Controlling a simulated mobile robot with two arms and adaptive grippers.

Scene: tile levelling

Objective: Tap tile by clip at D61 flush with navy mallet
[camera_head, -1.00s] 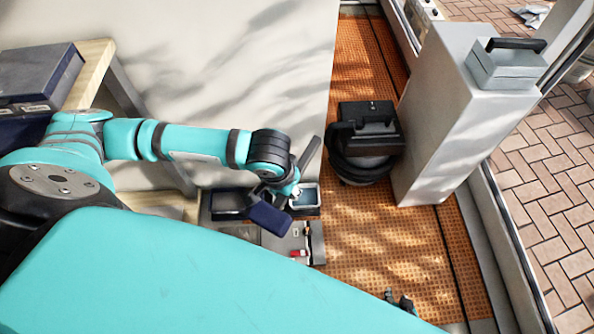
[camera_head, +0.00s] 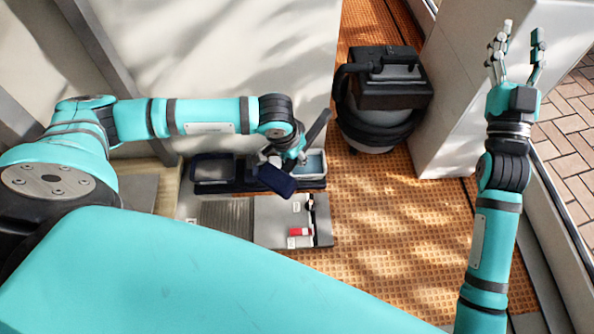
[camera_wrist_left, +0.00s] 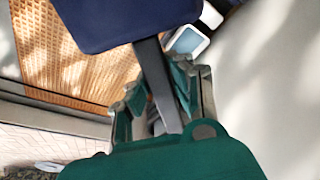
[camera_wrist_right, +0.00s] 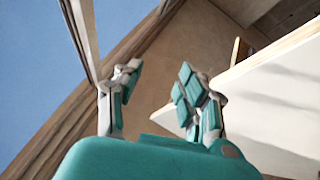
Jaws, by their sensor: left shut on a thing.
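My left gripper (camera_head: 294,153) is shut on the handle of the navy mallet (camera_head: 275,180). The mallet's dark handle points up to the right and its blocky head hangs over the kit on the floor. In the left wrist view the navy head (camera_wrist_left: 128,20) fills the top and the handle runs between the fingers (camera_wrist_left: 160,98). My right gripper (camera_head: 518,58) is open and empty, raised at the upper right; its spread fingers (camera_wrist_right: 160,92) hold nothing in its wrist view. A red piece (camera_head: 300,232) lies on a grey tray (camera_head: 268,228). I cannot read any D61 label or pick out its clip.
Dark bins (camera_head: 212,172) stand behind the tray. A black and grey vacuum (camera_head: 380,95) stands on the orange tiled floor (camera_head: 385,235). A pale block (camera_head: 465,95) is close to my right arm. The floor right of the tray is clear.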

